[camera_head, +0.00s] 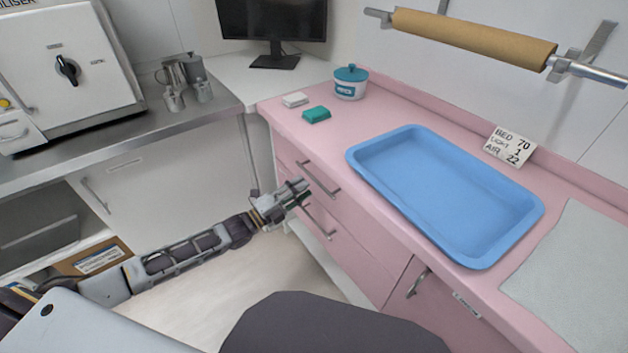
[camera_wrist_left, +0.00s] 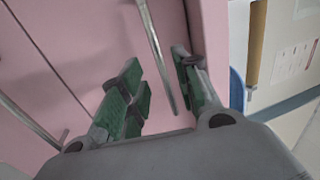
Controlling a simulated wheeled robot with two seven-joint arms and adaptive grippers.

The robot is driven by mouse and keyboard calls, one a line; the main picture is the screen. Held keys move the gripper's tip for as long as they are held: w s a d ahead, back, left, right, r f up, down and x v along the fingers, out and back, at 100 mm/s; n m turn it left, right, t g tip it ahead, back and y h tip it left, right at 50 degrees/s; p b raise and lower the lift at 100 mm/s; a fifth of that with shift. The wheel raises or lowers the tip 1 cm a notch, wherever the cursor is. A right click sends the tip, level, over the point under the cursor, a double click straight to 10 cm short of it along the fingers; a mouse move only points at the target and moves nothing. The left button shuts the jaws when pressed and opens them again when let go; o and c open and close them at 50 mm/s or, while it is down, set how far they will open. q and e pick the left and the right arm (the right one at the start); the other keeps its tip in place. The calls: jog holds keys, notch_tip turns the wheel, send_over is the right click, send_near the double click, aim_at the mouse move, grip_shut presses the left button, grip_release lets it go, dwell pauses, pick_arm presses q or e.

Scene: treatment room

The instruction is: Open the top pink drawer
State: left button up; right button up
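The pink cabinet's top drawer (camera_head: 288,156) is closed beneath the counter and has a metal bar handle (camera_head: 318,178). My left gripper (camera_head: 300,190) is beside the drawer front, close to this handle. In the left wrist view, its two green-padded fingers (camera_wrist_left: 158,72) are spread apart. A bar handle (camera_wrist_left: 152,40), apparently the top one, shows between them, with no clear contact. A second handle (camera_wrist_left: 28,120), on the lower drawer, shows at the left of that view. My right gripper is not in view.
The pink counter holds a blue tray (camera_head: 440,195), a lidded jar (camera_head: 350,83), a green block (camera_head: 316,115) and a white block (camera_head: 295,99). A steel bench (camera_head: 135,130) stands at left. A cardboard box (camera_head: 92,258) lies low at left. The floor (camera_head: 235,285) before the drawers looks clear.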

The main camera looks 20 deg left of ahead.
aim_at(314, 178)
pick_arm(q)
jog(key=shift+b+x, duration=0.4)
jog(key=shift+x, duration=2.35)
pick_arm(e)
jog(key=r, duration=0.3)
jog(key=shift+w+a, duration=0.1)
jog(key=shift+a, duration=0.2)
pick_arm(q)
grip_shut()
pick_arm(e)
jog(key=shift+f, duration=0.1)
